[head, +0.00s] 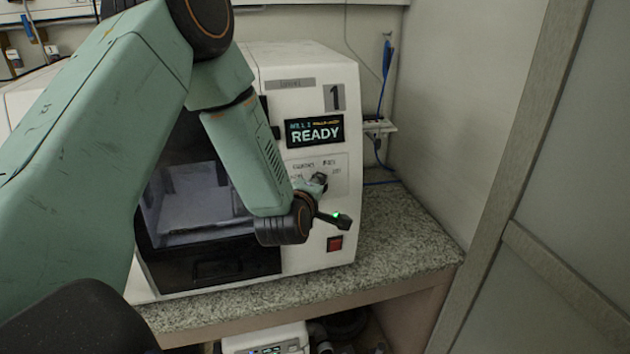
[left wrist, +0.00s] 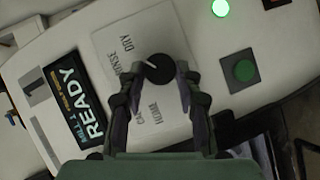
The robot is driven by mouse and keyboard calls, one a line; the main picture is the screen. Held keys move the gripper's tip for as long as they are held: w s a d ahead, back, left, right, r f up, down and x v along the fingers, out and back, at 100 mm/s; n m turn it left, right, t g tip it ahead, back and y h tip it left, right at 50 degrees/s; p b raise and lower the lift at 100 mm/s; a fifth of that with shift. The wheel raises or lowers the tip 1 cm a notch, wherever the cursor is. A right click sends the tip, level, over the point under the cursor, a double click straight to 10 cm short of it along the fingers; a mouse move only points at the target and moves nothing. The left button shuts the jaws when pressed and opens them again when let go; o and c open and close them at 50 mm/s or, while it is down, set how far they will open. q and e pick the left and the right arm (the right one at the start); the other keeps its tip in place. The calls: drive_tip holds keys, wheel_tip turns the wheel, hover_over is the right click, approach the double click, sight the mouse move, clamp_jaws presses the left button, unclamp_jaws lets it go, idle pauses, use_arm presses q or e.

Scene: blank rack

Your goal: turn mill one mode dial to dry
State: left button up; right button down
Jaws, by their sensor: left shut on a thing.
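Mill one (head: 305,75) is the white machine with a "1" plate and a lit READY display (head: 314,132), which also shows in the left wrist view (left wrist: 72,100). Its mode dial (left wrist: 160,70) is a round black knob with a white pointer mark on a pale label panel (left wrist: 112,50). The mark points left and slightly up in the left wrist view. The word DRY stands up and left of the knob there; other labels are partly hidden. My left gripper (left wrist: 158,80) is shut on the dial, one finger on each side. In the head view it (head: 319,183) partly covers the dial.
A green light (left wrist: 220,8) and a green button (left wrist: 243,70) sit near the dial. A red switch (head: 335,243) is lower on the front. The mill stands on a speckled counter (head: 405,235), with a wall close on the right.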

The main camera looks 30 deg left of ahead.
use_arm(q)
drive_tip(key=shift+d+m+g+p, duration=0.2)
drive_tip(key=shift+m+g+p, duration=0.3)
drive_tip(key=shift+m+p, duration=0.2)
drive_tip(key=shift+s+f, duration=0.1)
drive_tip(key=shift+f, duration=0.05)
drive_tip(key=o, duration=1.1)
drive_tip(key=shift+d, duration=0.15)
drive_tip(key=shift+o, duration=0.2)
drive_tip(key=shift+a+r, duration=0.2)
